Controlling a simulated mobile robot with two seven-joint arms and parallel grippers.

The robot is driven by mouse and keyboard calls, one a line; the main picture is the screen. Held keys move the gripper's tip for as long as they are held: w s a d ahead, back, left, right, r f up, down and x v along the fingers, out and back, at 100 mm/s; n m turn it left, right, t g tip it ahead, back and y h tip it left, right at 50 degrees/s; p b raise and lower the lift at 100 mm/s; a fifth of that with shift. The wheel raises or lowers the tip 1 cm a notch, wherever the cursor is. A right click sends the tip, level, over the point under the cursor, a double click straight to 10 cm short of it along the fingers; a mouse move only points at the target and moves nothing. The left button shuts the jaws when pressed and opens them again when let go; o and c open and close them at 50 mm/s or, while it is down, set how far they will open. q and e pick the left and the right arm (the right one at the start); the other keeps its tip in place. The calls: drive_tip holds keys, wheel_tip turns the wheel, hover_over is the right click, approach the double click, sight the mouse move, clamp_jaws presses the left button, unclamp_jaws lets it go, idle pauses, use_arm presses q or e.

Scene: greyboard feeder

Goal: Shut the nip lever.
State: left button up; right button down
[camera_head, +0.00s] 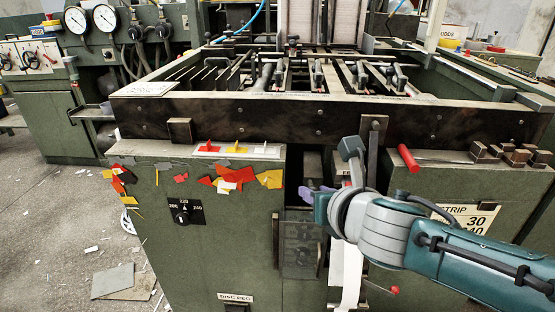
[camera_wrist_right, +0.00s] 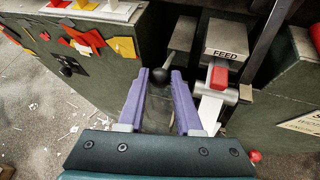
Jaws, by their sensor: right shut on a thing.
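My right gripper (camera_head: 308,195) reaches in from the right, in front of the gap in the machine's front. In the right wrist view its two purple fingers (camera_wrist_right: 161,76) are closed around a black ball knob (camera_wrist_right: 159,75), which I take to be the nip lever's end. The lever's shaft is mostly hidden, so I cannot tell its full angle. Just right of the fingers is a grey block marked FEED (camera_wrist_right: 230,40), with a red tab (camera_wrist_right: 219,76) below its label. In the head view my arm hides most of this area. My left gripper is not in view.
A white strip (camera_head: 347,275) hangs below my right gripper. A clear plate (camera_head: 299,250) stands to its left. A red-handled tool (camera_head: 408,158) and metal blocks (camera_head: 515,155) lie on the right ledge. Coloured scraps (camera_head: 225,180) cover the left panel's top edge.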

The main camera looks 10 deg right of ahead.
drive_tip(key=shift+w+r, duration=0.25)
drive_tip(key=shift+r, duration=0.15)
drive_tip(key=c, duration=1)
unclamp_jaws()
drive_tip(key=shift+o, duration=0.7)
drive_tip(key=shift+w+d, duration=0.1)
drive_tip(key=shift+w, duration=0.15)
drive_tip(key=shift+s, duration=0.25)
drive_tip(key=p+v, duration=0.5)
drive_tip(key=v, duration=0.4)
drive_tip(key=shift+s+p, duration=0.35)
drive_tip(key=shift+p, duration=0.05)
drive_tip(key=shift+r, duration=0.2)
